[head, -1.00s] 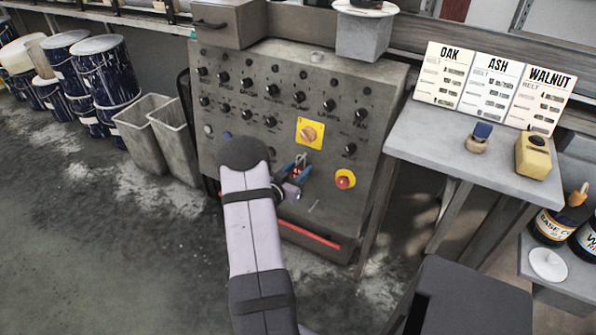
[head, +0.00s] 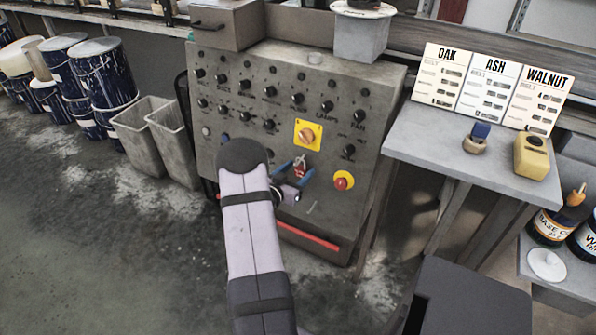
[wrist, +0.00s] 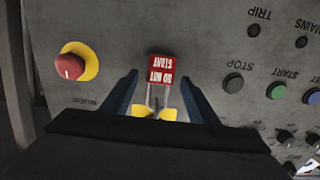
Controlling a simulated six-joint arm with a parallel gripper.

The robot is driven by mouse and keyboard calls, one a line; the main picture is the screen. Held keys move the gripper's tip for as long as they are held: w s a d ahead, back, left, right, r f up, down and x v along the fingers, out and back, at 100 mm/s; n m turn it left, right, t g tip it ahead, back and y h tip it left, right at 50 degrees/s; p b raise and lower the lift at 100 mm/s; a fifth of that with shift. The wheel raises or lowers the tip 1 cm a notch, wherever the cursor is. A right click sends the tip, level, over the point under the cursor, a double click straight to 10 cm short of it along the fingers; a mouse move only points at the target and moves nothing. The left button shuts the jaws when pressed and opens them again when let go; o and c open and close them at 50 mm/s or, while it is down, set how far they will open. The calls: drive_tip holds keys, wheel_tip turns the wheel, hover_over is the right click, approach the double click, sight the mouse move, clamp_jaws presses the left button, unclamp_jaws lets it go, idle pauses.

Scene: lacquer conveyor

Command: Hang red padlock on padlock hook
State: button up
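The red padlock (wrist: 161,73) is against the grey panel, just below the yellow-plated rotary switch (head: 308,135). It also shows in the head view (head: 299,166). Its red body carries white text, upside down in the wrist view. Its pale shackle (wrist: 157,97) points toward the switch's yellow plate. The padlock hook cannot be made out; the shackle's far end is partly hidden by my gripper body. My gripper (wrist: 160,79) is open, with one blue finger on each side of the padlock and visible gaps between.
A red stop button on a yellow disc (head: 344,181) is close to the right of my gripper. Knobs and buttons cover the panel (head: 225,170) above. A grey table (head: 430,145) stands to the right, with grey bins (head: 175,145) to the left.

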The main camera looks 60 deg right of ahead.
drive_tip(key=shift+a, duration=0.1)
drive_tip(key=p+v, duration=0.1)
drive_tip(key=v, duration=0.6)
drive_tip(key=shift+a, duration=0.1)
